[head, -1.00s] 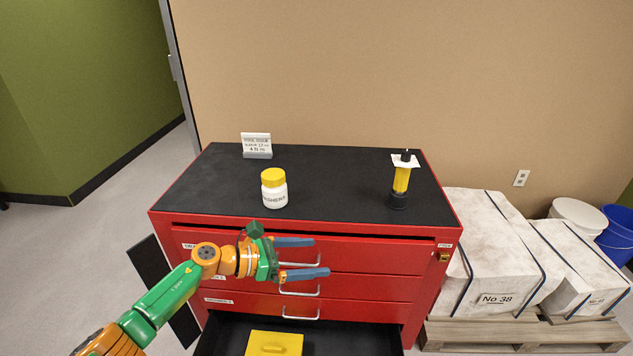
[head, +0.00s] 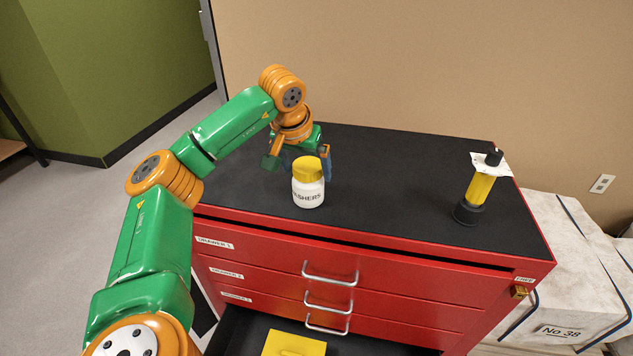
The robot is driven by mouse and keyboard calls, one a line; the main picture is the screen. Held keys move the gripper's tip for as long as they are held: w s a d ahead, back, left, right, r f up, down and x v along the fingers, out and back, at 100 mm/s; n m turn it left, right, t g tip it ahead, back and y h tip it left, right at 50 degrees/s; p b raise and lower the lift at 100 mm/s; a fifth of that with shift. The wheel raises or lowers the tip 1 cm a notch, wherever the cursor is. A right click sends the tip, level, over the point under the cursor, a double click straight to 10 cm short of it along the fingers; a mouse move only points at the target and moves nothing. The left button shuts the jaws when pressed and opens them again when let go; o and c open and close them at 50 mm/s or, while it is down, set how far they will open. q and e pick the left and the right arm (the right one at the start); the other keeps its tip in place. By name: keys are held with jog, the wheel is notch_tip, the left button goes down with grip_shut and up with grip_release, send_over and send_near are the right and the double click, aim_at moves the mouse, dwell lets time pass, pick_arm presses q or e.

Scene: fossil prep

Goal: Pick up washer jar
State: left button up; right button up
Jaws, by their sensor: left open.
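The washer jar (head: 308,190) is white with a yellow lid and a label reading "WASHERS". It stands upright on the black top of the red drawer cabinet (head: 400,266), near the front edge. My left gripper (head: 299,160) is open above and just behind the jar, pointing down. One finger shows at the right of the lid and the other at its left, farther back. I cannot tell whether either finger touches the jar. My right gripper is not in view.
A yellow and black tool (head: 481,187) with a white tag stands at the cabinet's right. The bottom drawer is open with a yellow object (head: 294,344) in it. White wrapped blocks (head: 572,270) lie at the right. The cabinet top between jar and tool is clear.

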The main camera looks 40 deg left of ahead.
aim_at(308, 184)
pick_arm(q)
jog(key=x, duration=0.5)
jog(key=shift+s+d+f, duration=0.1)
jog(key=shift+s, duration=0.3)
jog(key=shift+w+f, duration=0.25)
jog(key=shift+f, duration=0.2)
jog(key=c, duration=1.2)
jog(key=shift+r, duration=0.1)
